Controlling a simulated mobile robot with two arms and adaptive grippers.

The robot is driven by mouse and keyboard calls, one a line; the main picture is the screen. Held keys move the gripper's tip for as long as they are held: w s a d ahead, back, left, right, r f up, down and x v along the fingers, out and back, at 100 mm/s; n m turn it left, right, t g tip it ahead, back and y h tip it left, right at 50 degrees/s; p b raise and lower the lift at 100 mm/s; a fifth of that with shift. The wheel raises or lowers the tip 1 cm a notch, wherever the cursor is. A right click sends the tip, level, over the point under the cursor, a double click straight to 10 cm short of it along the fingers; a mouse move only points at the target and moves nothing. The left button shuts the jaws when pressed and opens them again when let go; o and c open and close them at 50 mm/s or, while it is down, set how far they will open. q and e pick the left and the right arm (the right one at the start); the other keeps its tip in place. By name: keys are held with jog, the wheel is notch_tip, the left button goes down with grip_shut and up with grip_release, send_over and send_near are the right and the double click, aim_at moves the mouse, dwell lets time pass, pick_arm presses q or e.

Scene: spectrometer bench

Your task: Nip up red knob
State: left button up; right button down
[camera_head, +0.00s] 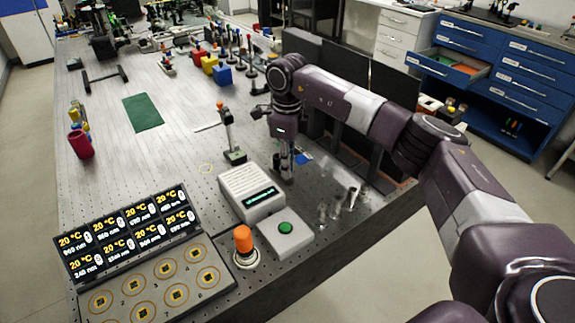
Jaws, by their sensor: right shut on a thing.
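My right gripper (287,172) points down over the bench, behind the white box with a display. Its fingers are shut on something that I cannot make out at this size. No red knob shows clearly. An orange-red knob (243,239) stands upright on a round white base at the front of the bench, apart from the gripper. A small post (229,135) with an orange-red tip stands left of the gripper. My left gripper is not in view.
The white display box (251,192) and a box with a green button (286,228) stand in front of the gripper. Small glass vessels (338,203) stand to the right, dark panels (345,140) behind. A temperature panel (128,230) is front left. The bench's left middle is largely clear.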

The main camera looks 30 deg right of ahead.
jog(key=m, duration=0.5)
jog(key=shift+r+m, duration=0.1)
jog(key=shift+m, duration=0.2)
jog(key=m, duration=0.4)
jog(key=shift+w+m, duration=0.1)
jog(key=shift+m, duration=0.2)
jog(key=c, duration=2)
grip_release()
jog(key=shift+o, duration=0.2)
notch_tip(320, 180, up, 12)
